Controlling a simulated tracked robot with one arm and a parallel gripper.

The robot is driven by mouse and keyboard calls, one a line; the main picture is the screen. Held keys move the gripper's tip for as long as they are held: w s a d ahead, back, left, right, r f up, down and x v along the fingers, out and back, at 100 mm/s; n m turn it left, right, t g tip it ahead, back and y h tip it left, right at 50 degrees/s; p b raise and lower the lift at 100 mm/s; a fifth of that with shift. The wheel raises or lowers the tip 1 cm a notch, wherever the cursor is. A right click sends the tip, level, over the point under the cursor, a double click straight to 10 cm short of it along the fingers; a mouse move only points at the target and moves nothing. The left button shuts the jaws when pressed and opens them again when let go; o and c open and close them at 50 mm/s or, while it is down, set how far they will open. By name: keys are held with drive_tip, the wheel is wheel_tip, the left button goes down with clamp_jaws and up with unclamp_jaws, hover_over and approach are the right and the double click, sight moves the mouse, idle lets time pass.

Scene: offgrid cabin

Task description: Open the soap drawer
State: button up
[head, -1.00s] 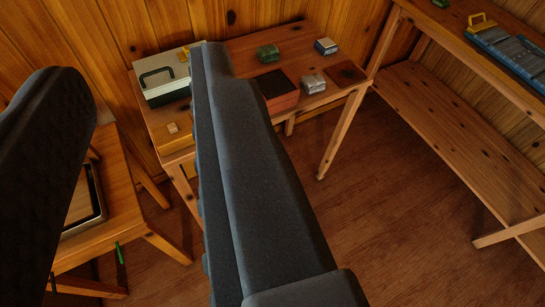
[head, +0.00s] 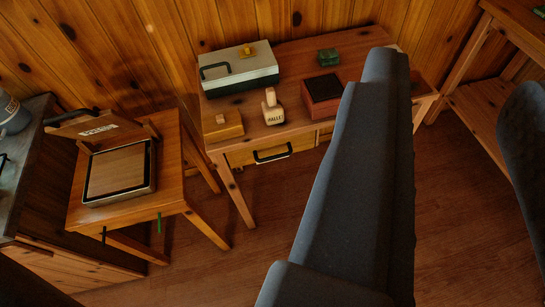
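A wooden desk (head: 235,101) stands against the plank wall in the head view. A drawer (head: 240,158) with a black bar handle (head: 272,154) is set under its top and looks shut. A second front (head: 325,134) shows to its right, partly hidden behind my gripper. No soap label is readable, so I cannot tell which is the soap drawer. My gripper (head: 460,82) shows as two dark fingers, one across the middle and one at the right edge. They are wide apart with nothing between them, and neither seems to touch the drawer.
A small table (head: 178,190) holds an open framed case (head: 120,172). Floor is clear before the desk.

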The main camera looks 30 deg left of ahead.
sight(272, 157)
drive_tip(key=w+a+f+m+y+b, duration=0.1)
drive_tip(key=w+f+m, duration=0.2)
drive_tip(key=w+f, duration=1.05)
drive_tip(key=w+a+f+m+y+b, duration=0.1)
drive_tip(key=w+f+m, duration=0.1)
drive_tip(key=w+f, duration=1.15)
drive_tip(key=s+a+f+m+g+y+b, duration=0.15)
drive_tip(key=a+f, duration=0.35)
drive_tip(key=f, duration=0.7)
drive_tip(key=s+a+f+m+y, duration=0.1)
drive_tip(key=a+f+m+y, duration=0.25)
drive_tip(key=f, duration=0.85)
drive_tip(key=s+a+f+m+g+y+b, duration=0.15)
drive_tip(key=a+f, duration=0.45)
drive_tip(key=f, duration=0.6)
drive_tip(key=shift+t, duration=0.3)
drive_tip(key=x, duration=0.4)
drive_tip(key=b+x, duration=0.1)
drive_tip(key=x, duration=0.4)
drive_tip(key=b+x, duration=0.1)
drive_tip(key=x, duration=0.4)
drive_tip(key=shift+w+d+f, duration=0.1)
drive_tip(key=shift+w+d, duration=0.15)
